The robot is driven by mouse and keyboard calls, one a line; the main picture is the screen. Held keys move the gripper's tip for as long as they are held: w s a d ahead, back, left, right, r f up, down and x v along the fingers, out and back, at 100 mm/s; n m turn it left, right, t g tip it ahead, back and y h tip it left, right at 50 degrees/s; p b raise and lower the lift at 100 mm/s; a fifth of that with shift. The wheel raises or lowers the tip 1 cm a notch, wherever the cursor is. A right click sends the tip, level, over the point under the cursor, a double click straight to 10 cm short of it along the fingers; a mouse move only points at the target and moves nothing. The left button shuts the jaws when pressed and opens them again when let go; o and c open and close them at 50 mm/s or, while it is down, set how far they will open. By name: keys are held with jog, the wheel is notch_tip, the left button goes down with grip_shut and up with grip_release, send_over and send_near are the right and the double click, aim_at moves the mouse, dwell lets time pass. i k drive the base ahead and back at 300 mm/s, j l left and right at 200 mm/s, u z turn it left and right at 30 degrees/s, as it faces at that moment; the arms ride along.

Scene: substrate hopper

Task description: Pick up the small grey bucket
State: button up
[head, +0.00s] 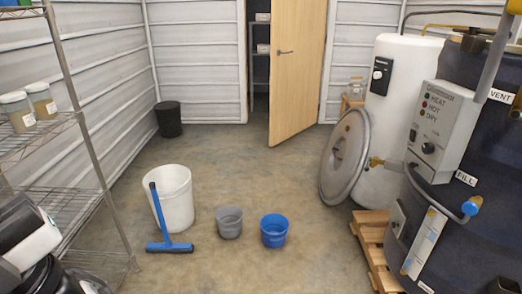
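The small grey bucket (229,223) stands upright on the concrete floor, near the middle of the head view. It sits between a larger white bucket on its left and a blue bucket on its right, apart from both. Its open top faces up and nothing covers it. Black and white parts at the lower left edge look like my own arm. My gripper's fingers cannot be made out in this view.
The white bucket (178,199) has a blue-handled squeegee (170,247) against its front. The blue bucket (273,232) is close by. A wire shelf (68,205) stands left; a wooden pallet (366,240) and dark tank (470,235) stand right.

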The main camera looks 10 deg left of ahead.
aim_at(229, 219)
jog(key=i+u, duration=0.15)
jog(key=i, duration=0.45)
jog(key=i+l+u, duration=0.1)
jog(key=i, duration=0.5)
jog(key=i+l+u, duration=0.2)
jog(key=i+u, duration=0.2)
jog(key=i+l+u, duration=0.7)
jog(key=i+l, duration=0.25)
jog(key=i, duration=0.5)
